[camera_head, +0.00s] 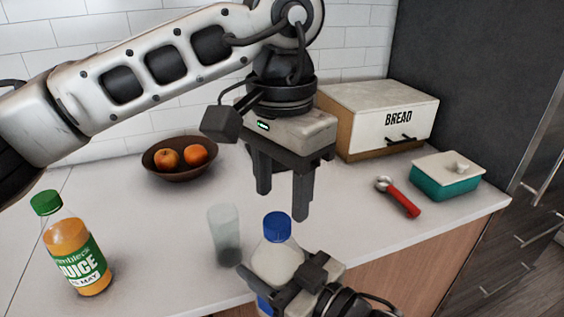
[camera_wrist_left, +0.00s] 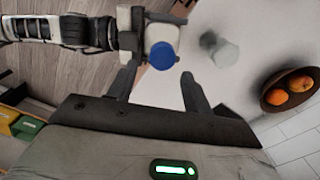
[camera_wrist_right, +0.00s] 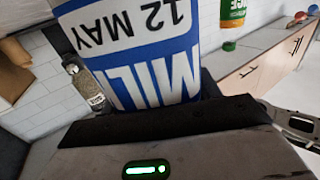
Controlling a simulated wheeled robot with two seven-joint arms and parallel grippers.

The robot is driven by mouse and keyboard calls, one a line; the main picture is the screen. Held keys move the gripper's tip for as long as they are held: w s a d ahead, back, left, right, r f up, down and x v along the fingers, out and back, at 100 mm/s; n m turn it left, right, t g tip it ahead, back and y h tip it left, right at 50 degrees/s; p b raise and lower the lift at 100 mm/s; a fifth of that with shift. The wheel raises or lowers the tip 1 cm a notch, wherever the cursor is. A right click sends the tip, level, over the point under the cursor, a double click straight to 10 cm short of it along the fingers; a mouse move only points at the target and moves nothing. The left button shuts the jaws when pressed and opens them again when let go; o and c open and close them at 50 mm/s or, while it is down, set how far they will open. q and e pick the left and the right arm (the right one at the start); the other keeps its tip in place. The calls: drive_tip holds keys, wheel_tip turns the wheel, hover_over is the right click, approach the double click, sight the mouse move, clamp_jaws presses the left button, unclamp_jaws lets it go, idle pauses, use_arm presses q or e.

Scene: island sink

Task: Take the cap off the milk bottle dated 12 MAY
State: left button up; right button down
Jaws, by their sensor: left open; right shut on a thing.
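The milk bottle (camera_head: 275,263) is white with a blue cap (camera_head: 277,226) on its top. Its blue and white label (camera_wrist_right: 150,50) reads MILK and 12 MAY in the right wrist view. My right gripper (camera_head: 290,285) is shut around the bottle's body and holds it upright at the counter's front edge. My left gripper (camera_head: 282,205) is open and points down, above and a little behind the cap, not touching it. In the left wrist view the cap (camera_wrist_left: 162,55) shows beyond the fingertips, roughly between them.
A frosted glass (camera_head: 225,235) stands just left of the bottle. A green-capped juice bottle (camera_head: 75,245) stands at the left. A fruit bowl (camera_head: 180,174), bread box (camera_head: 365,125), red-handled scoop (camera_head: 400,198) and teal dish (camera_head: 445,185) stand farther back.

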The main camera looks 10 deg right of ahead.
sight(282, 220)
use_arm(q)
drive_tip(key=shift+f, duration=2.1)
